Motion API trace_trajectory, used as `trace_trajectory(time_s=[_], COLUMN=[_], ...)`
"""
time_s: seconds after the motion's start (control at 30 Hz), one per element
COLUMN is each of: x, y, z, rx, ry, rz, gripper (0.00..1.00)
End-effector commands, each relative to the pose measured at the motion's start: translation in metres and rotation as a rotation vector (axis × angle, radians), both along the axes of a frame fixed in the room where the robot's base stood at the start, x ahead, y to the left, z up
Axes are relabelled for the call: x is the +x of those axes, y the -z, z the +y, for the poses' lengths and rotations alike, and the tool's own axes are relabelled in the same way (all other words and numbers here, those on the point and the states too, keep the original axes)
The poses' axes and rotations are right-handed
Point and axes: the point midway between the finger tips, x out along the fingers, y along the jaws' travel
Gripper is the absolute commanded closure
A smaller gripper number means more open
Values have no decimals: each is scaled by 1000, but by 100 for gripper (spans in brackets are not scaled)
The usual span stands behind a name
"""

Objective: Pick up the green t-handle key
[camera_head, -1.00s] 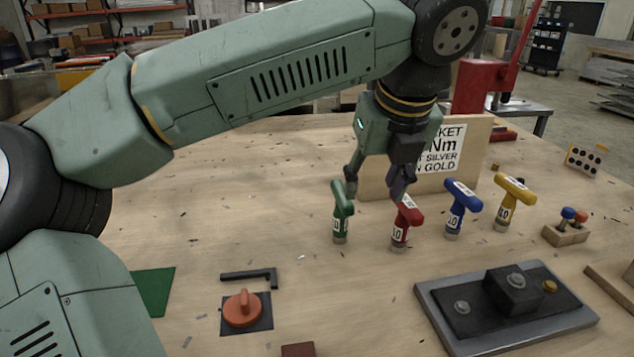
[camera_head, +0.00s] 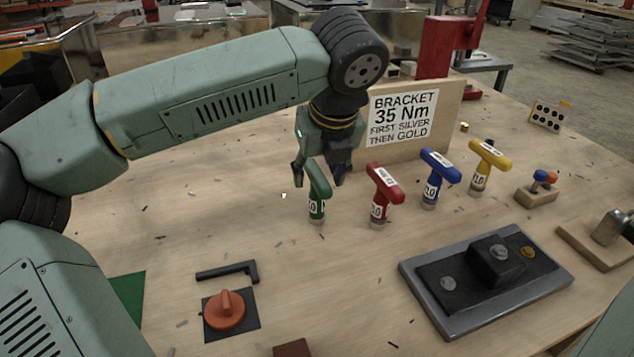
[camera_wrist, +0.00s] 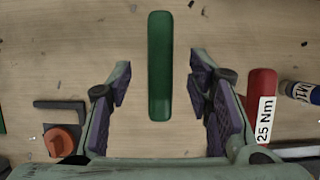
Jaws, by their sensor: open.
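The green t-handle key (camera_head: 318,190) stands upright on the wooden table, its handle on top. In the wrist view its green handle (camera_wrist: 160,65) runs up and down the picture, between the lines of the two fingers and mostly ahead of them. My gripper (camera_head: 319,178) points down over the key, one finger to each side of the handle. In the wrist view the gripper (camera_wrist: 158,88) is open, with a clear gap between each purple finger pad and the handle. The key's shaft is hidden under the handle there.
A red t-handle key (camera_head: 382,193) stands close right of the green one, then a blue (camera_head: 436,177) and a yellow (camera_head: 484,167) key. A sign board (camera_head: 420,125) stands behind. A black hex key (camera_head: 228,271) and orange knob (camera_head: 226,307) lie at front left.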

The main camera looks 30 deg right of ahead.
Motion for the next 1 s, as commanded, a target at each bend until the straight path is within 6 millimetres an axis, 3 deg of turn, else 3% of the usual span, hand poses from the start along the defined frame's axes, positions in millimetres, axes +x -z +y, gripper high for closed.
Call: trace_trajectory(time_s=[0.2,0.43,1.0], x=[9,9,9], y=[20,23,22], z=[-3,-3,-3], rx=[-1,-1,-1], ry=[4,3,3], rz=[1,-1,0], gripper=[54,54,91])
